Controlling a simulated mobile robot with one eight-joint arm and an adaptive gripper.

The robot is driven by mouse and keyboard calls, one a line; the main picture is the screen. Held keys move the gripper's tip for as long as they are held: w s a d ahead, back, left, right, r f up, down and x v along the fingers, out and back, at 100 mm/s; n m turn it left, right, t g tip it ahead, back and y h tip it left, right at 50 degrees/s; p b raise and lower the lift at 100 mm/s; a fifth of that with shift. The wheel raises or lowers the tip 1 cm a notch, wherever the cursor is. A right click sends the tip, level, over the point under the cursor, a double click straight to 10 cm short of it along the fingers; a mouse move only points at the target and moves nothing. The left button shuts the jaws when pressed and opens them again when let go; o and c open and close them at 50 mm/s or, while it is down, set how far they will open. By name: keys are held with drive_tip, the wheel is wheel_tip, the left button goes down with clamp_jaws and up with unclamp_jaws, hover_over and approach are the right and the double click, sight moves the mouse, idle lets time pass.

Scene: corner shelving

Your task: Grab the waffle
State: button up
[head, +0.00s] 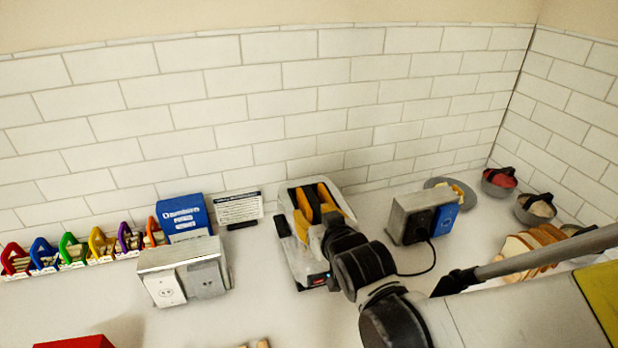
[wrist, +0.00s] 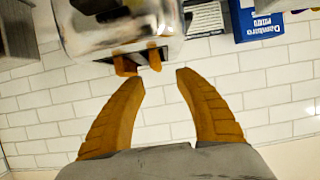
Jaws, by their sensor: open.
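A shiny metal toaster-like appliance (head: 302,262) stands on the counter near the tiled wall; it also shows at the top of the wrist view (wrist: 110,35). Two small orange-brown pieces (wrist: 125,66) show at its dark slot in the wrist view. They may be the waffle, but I cannot tell whether they are solid or reflected. My gripper (head: 313,192) is over the appliance in the head view. Its orange fingers are apart and empty in the wrist view (wrist: 158,77), with the tips close to the orange-brown pieces.
A blue box (head: 183,218) and a metal outlet box (head: 185,272) stand to the left. Another outlet box (head: 412,215) with a cord stands to the right. Bowls (head: 535,208) and bread slices (head: 530,250) are further right. The front left counter is mostly clear.

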sight(306, 201)
drive_tip(key=x, duration=0.4)
drive_tip(key=shift+w+a+f+b, duration=0.1)
drive_tip(key=shift+a+f+b, duration=0.05)
drive_tip(key=shift+b, duration=0.25)
drive_tip(key=shift+w+d+r+b+x, duration=0.1)
drive_tip(key=shift+b+x, duration=0.15)
drive_tip(key=shift+x, duration=0.65)
drive_tip(key=shift+w+d+r+b+x, duration=0.1)
drive_tip(key=shift+r+b+x, duration=0.1)
drive_tip(key=shift+x, duration=0.7)
drive_tip(key=shift+w+d+r+b+x, duration=0.15)
drive_tip(key=shift+b+x, duration=0.1)
drive_tip(key=shift+x, duration=0.7)
drive_tip(key=shift+s, duration=0.2)
drive_tip(key=c, duration=0.3)
clamp_jaws()
